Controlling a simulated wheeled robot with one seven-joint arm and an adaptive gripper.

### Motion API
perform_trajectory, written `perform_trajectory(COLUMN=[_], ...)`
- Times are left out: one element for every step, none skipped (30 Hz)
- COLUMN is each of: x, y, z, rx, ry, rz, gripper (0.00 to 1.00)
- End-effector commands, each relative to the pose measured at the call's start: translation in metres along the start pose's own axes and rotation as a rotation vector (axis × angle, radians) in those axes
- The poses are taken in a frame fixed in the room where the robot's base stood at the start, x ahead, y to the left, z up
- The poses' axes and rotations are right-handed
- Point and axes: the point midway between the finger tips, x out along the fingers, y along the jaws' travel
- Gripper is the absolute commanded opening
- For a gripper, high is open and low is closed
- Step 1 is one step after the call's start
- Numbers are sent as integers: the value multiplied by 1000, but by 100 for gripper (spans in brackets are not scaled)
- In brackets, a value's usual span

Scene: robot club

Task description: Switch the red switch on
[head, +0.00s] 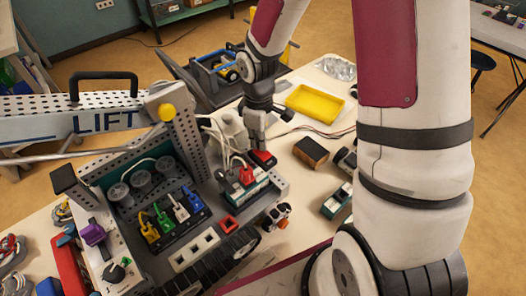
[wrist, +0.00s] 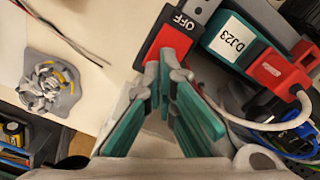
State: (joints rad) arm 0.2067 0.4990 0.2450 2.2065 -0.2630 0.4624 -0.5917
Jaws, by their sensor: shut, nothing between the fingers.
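The red switch (wrist: 168,38) shows in the wrist view as a red rocker in a black housing, with the word OFF in white at its upper end. In the head view the red switch (head: 265,160) sits at the back right edge of the robot chassis. My gripper (head: 259,146) points down just above it, and hides part of it. In the wrist view my gripper (wrist: 166,66) is shut and empty, its tips at the lower end of the red rocker. I cannot tell whether they touch it.
The LIFT arm (head: 105,117) rises at the left. A yellow tray (head: 315,103) and a dark block (head: 311,151) lie on the table.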

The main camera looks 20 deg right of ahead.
Motion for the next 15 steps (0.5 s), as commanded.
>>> perform_trajectory(x=[1,2,2,2,3,3,4,4,5,5,6,6,7,7,8], y=[0,0,0,0,0,0,0,0,0,0,0,0,0,0,0], z=[0,0,0,0,0,0,0,0,0,0,0,0,0,0,0], rx=[0,0,0,0,0,0,0,0,0,0,0,0,0,0,0], ry=[0,-1,-1,-1,-1,-1,-1,-1,-1,-1,-1,-1,-1,-1,-1], rz=[0,0,0,0,-1,-1,-1,-1,-1,-1,-1,-1,-1,-1,-1], gripper=[0,0,0,0,0,0,0,0,0,0,0,0,0,0,0])
